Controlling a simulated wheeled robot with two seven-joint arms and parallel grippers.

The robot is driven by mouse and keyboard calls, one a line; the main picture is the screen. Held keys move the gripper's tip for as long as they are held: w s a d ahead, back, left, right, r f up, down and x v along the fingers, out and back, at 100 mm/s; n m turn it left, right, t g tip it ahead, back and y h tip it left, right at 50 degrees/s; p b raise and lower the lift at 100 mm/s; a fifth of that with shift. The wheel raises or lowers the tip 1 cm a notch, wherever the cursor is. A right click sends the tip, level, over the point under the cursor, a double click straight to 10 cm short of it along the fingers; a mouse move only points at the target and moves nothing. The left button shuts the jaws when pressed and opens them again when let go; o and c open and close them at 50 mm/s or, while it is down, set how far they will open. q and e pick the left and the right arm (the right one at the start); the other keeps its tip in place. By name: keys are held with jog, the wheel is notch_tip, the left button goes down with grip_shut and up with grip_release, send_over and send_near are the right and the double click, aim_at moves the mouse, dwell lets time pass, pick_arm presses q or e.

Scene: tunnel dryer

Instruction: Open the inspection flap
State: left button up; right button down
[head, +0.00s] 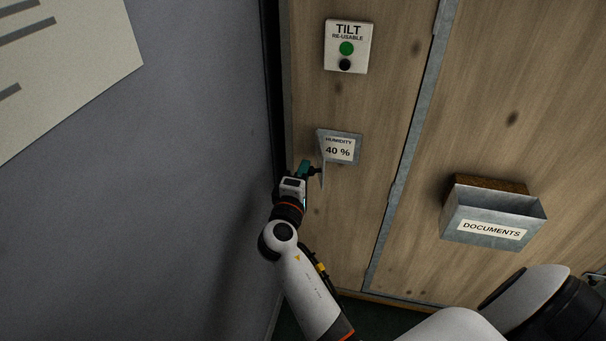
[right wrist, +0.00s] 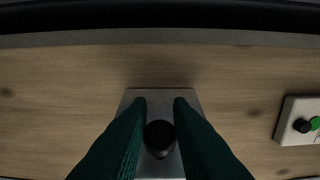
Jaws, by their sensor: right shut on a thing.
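The inspection flap (head: 323,168) is a thin grey plate on the wooden wall. In the head view it stands out from the wall, seen nearly edge-on, along the left side of a grey frame. The label "HUMIDITY 40 %" (head: 339,150) shows uncovered in that frame. My right gripper (head: 309,169) is left of the flap, shut on its small black knob (right wrist: 159,134). In the right wrist view the green fingers are on both sides of the knob, with the grey flap plate (right wrist: 160,98) behind it. My left gripper is out of view.
A white tilt indicator (head: 347,58) with a green and a black dot is above the flap. A metal documents box (head: 491,218) sticks out to the right. A metal strip (head: 407,155) runs down between them. A plain grey wall (head: 130,200) is at left.

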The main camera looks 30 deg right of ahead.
jog(key=shift+w+r, duration=0.15)
jog(key=c, duration=1.3)
grip_release()
jog(key=shift+o, duration=0.2)
notch_tip(320, 180, up, 10)
jog(key=p, duration=0.8)
